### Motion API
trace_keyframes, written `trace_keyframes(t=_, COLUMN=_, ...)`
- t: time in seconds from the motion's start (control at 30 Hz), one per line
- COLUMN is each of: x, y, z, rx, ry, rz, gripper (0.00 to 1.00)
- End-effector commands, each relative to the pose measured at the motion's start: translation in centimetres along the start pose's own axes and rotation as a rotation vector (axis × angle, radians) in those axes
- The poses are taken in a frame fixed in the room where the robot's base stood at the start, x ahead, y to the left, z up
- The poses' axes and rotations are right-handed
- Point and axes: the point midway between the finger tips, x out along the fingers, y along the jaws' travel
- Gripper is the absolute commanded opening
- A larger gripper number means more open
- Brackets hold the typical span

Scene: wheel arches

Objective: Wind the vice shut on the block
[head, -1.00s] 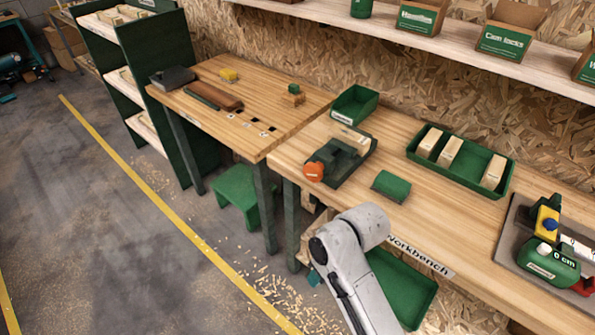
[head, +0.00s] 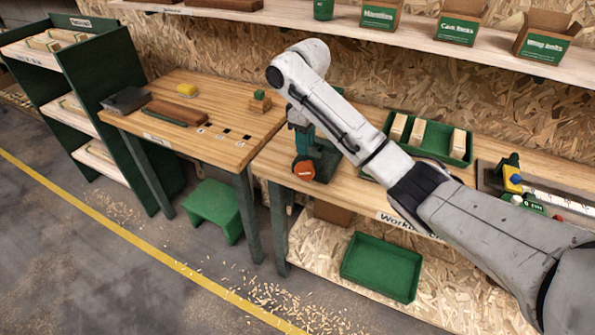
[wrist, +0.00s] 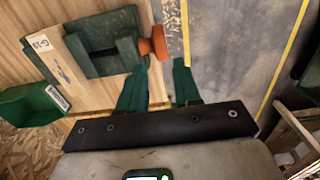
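The dark green vice (head: 325,158) sits on the workbench, partly hidden by my arm in the head view. Its orange handle (head: 303,170) faces the bench's front edge. In the wrist view the vice (wrist: 95,58) is at the top, with the orange handle (wrist: 158,42) at its right end. A pale wooden block (wrist: 60,62) with a label lies at the vice's left end; I cannot tell whether both jaws touch it. My gripper (wrist: 160,88) is open and empty, its two green fingers apart, pointing towards the handle without visibly holding it.
A green bin (wrist: 32,103) stands near the block. A green tray (head: 459,146) with pale blocks lies right of the vice. A second table (head: 215,140) adjoins on the left. A shelf with boxes (head: 458,25) runs above. A green tray (head: 382,267) is on the lower shelf.

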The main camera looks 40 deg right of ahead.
Motion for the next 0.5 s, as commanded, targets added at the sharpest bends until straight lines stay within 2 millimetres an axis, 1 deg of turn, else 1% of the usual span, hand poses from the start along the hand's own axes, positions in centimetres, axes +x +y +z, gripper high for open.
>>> trace_keyframes(t=0.17, x=2.1, y=-0.1, z=0.0, rx=-0.001, ry=-0.001, rz=-0.003, gripper=0.33)
trace_keyframes(t=0.23, x=3.4, y=-0.1, z=0.0, rx=-0.001, ry=-0.001, rz=-0.003, gripper=0.33)
trace_keyframes(t=0.27, x=3.4, y=0.0, z=0.1, rx=0.0, ry=-0.003, rz=-0.003, gripper=0.33)
trace_keyframes(t=0.5, x=7.6, y=0.0, z=0.1, rx=0.001, ry=-0.004, rz=-0.001, gripper=0.33)
